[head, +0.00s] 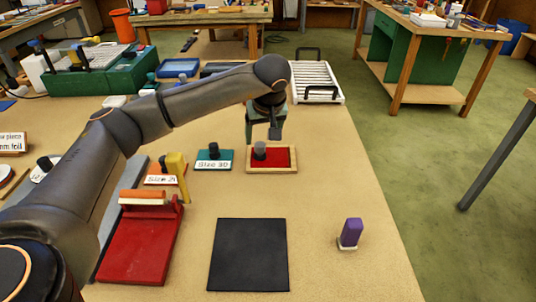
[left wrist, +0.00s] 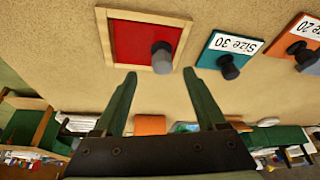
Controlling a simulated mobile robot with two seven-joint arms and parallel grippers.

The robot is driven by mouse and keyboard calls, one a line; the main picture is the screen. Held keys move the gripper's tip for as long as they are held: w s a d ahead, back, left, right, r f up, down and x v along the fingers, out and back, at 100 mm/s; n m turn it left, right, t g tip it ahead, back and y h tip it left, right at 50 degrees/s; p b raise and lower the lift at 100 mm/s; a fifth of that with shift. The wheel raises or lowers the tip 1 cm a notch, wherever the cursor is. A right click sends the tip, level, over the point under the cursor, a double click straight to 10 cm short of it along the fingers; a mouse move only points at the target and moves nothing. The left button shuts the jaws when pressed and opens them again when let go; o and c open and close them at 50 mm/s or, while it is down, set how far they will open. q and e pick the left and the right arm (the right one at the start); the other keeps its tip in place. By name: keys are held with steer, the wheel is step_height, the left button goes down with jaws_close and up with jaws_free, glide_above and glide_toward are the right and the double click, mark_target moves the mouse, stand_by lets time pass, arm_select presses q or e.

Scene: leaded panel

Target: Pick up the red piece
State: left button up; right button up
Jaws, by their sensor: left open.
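The red piece (head: 280,158) is a flat red plate with a grey knob (head: 260,149) near its left end. It lies inside a shallow light wooden frame (head: 272,171) on the table. In the left wrist view the red piece (left wrist: 131,42) and its knob (left wrist: 162,56) show at the top, inside the frame. My left gripper (head: 275,136) hangs just behind and above the frame, pointing down. In the left wrist view its two fingers (left wrist: 160,74) are spread apart with nothing between them, and the knob shows just beyond their tips. My right gripper is not in view.
A red tool with a yellow lever (head: 140,247), a black mat (head: 248,262) and a purple block (head: 351,232) are nearer. The table's right side is mostly clear.

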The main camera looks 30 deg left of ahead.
mark_target(260, 144)
arm_select(q)
steer(key=x, duration=0.5)
steer(key=shift+s+a+f, duration=0.1)
steer(key=shift+s+f, duration=0.05)
steer(key=shift+c, duration=0.2)
jaws_close()
